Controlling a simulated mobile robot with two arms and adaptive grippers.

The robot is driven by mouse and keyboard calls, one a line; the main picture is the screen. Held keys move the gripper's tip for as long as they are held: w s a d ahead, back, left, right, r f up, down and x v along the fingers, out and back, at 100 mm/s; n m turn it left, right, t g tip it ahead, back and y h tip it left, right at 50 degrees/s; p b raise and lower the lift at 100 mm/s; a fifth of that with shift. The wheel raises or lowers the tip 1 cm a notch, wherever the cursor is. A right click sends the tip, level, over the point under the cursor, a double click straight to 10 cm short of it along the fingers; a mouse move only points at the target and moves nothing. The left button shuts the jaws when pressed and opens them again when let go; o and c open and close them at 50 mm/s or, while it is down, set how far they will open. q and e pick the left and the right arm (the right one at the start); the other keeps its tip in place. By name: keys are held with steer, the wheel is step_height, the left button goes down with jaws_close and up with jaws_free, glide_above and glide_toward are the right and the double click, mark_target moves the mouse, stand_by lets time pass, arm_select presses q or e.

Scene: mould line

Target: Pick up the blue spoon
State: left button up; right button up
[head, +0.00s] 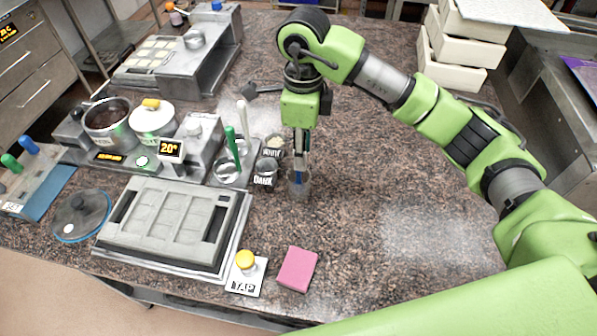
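My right gripper (300,153) points straight down over the granite counter, right of the small labelled cups. The blue spoon (298,178) stands in a clear cup (301,189) directly below and between its fingers. The fingers are narrow in this view and partly hide the spoon's handle. I cannot tell whether they are open around the handle or shut on it. My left gripper is not in view.
A cup labelled DARK (266,172) stands close left of the clear cup. Green-handled (232,146) and white-handled (243,118) utensils stand upright further left. A grey mould (170,222), a TAP button (246,262) and a pink sponge (297,269) lie nearer.

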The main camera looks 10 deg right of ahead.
steer(key=p, duration=0.3)
glide_above(299, 183)
steer(key=f, duration=0.5)
steer(key=shift+w+f, duration=0.1)
steer(key=shift+w, duration=0.25)
steer(key=shift+f, duration=0.25)
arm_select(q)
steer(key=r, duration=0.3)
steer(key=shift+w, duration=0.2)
arm_select(e)
jaws_close()
